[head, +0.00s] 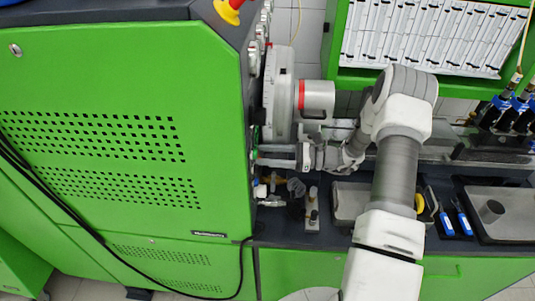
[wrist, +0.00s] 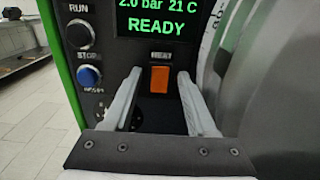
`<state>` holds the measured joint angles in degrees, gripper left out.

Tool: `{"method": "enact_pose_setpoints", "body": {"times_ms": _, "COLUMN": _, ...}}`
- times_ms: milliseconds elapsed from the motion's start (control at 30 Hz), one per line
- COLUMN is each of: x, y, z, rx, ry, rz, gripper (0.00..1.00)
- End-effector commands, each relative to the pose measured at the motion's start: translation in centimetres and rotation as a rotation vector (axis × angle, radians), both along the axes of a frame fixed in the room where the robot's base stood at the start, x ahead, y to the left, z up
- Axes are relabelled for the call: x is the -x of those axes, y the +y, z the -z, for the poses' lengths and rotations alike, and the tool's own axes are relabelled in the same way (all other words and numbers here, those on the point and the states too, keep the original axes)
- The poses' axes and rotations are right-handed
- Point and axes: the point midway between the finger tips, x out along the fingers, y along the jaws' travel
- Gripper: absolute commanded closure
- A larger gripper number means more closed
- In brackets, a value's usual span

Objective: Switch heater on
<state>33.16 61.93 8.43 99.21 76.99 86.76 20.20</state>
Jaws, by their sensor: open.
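The heater switch (wrist: 159,79) is an orange rectangular rocker under a "HEAT" label on the dark control panel (wrist: 102,52) in the wrist view. I cannot tell whether it is lit or which way it is tipped. My gripper (wrist: 159,75) is open and empty. Its two pale fingers point at the panel, one on each side of the switch; contact is not visible. In the head view my gripper (head: 268,156) reaches left to the side of the green cabinet (head: 120,130), and the switch is hidden there.
The display (wrist: 154,18) reads "2.0 bar 21 C READY". A large grey round part (wrist: 255,70) stands close on the right. Valve fittings (head: 270,190) lie below my gripper.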

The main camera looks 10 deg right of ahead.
Motion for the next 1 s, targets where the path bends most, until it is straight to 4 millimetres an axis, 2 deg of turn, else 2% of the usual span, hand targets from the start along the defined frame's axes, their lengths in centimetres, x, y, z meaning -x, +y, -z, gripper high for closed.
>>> {"method": "enact_pose_setpoints", "body": {"times_ms": 67, "x": 0.0, "y": 0.0, "z": 0.0, "rx": 0.0, "ry": 0.0, "rz": 0.0, "gripper": 0.43}}
{"method": "enact_pose_setpoints", "body": {"times_ms": 300, "x": 0.0, "y": 0.0, "z": 0.0, "rx": 0.0, "ry": 0.0, "rz": 0.0, "gripper": 0.86}}
{"method": "enact_pose_setpoints", "body": {"times_ms": 400, "x": 0.0, "y": 0.0, "z": 0.0, "rx": 0.0, "ry": 0.0, "rz": 0.0, "gripper": 1.0}}
{"method": "enact_pose_setpoints", "body": {"times_ms": 733, "x": 0.0, "y": -0.1, "z": 0.5, "rx": -0.029, "ry": -0.008, "rz": 0.001, "gripper": 1.0}}
{"method": "enact_pose_setpoints", "body": {"times_ms": 1000, "x": 0.1, "y": -0.1, "z": 1.4, "rx": -0.193, "ry": -0.06, "rz": 0.001, "gripper": 1.0}}
